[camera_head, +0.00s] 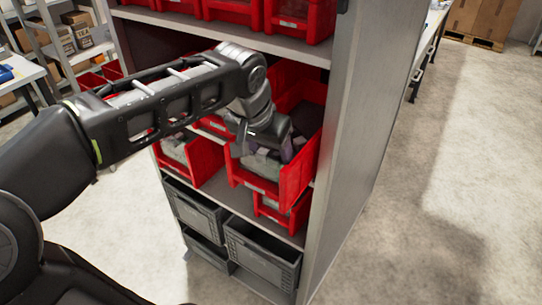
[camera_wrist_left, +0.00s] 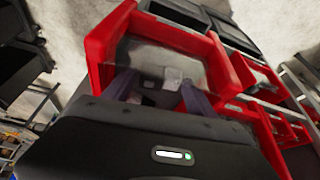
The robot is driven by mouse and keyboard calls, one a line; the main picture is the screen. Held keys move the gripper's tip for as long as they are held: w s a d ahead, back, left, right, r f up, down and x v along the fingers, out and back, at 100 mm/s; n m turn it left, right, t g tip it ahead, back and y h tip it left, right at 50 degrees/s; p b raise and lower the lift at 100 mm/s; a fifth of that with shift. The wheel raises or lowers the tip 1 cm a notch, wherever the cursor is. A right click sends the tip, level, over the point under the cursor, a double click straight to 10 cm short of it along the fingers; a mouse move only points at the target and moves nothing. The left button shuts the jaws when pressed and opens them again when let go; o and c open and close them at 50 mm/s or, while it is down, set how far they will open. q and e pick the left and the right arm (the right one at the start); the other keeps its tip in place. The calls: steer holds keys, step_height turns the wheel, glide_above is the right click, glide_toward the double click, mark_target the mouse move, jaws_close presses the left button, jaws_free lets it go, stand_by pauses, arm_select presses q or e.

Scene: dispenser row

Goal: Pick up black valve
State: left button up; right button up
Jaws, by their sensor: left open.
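My left gripper (camera_head: 278,150) reaches into a red bin (camera_head: 250,181) on the middle shelf in the head view. In the left wrist view the two dark fingers of the left gripper (camera_wrist_left: 160,90) are apart and point down into the same red bin (camera_wrist_left: 98,50). Between and beyond them lie small pale grey pieces (camera_wrist_left: 172,77) and a small dark piece (camera_wrist_left: 149,98). I cannot tell for sure whether this dark piece is the black valve. Nothing is clearly held. The gripper hides part of the bin's contents in the head view. My right gripper is not in view.
The grey shelf unit's side panel (camera_head: 358,130) stands close to the right of the bin. A shelf board with more red bins (camera_head: 292,18) is above. Another red bin (camera_head: 200,160) is to the left, and grey crates (camera_head: 262,256) stand below. The floor right of the unit is clear.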

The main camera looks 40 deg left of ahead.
mark_target(269, 153)
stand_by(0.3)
arm_select(q)
steer(key=c, duration=1.2)
steer(key=shift+r, duration=0.1)
step_height(269, 153, up, 10)
steer(key=shift+f, duration=0.1)
stand_by(0.4)
